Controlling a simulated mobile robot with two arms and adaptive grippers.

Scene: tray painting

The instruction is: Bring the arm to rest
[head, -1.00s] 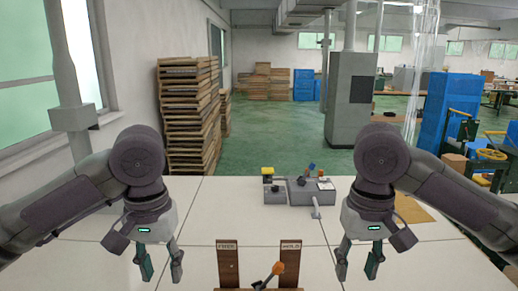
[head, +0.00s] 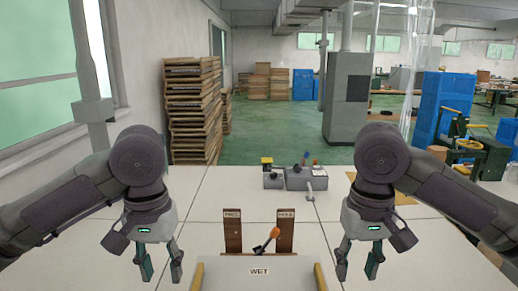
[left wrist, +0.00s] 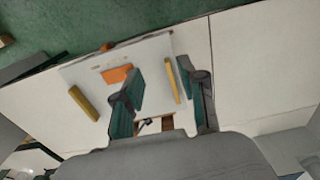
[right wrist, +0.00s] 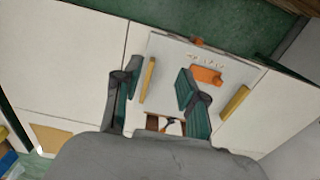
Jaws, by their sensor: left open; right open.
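My left gripper (head: 160,264) hangs pointing down at the left of the head view, fingers apart and empty. My right gripper (head: 358,262) hangs the same way at the right, also open and empty. Between them, at the bottom edge, is a pale board marked WET (head: 232,274), with a yellow bar at each side. Both wrist views show this board from above, with an orange patch on it (left wrist: 118,75), (right wrist: 207,75). In both, the open fingers (left wrist: 165,105), (right wrist: 155,105) overlap the board in the picture; the height gap is hard to tell.
Two brown labelled uprights (head: 233,238) stand behind the board, with an orange-tipped lever (head: 273,234) between them. A grey device (head: 300,179) sits further back on the white table (head: 215,196). Wooden stacks (head: 192,110) and blue crates (head: 442,105) stand beyond.

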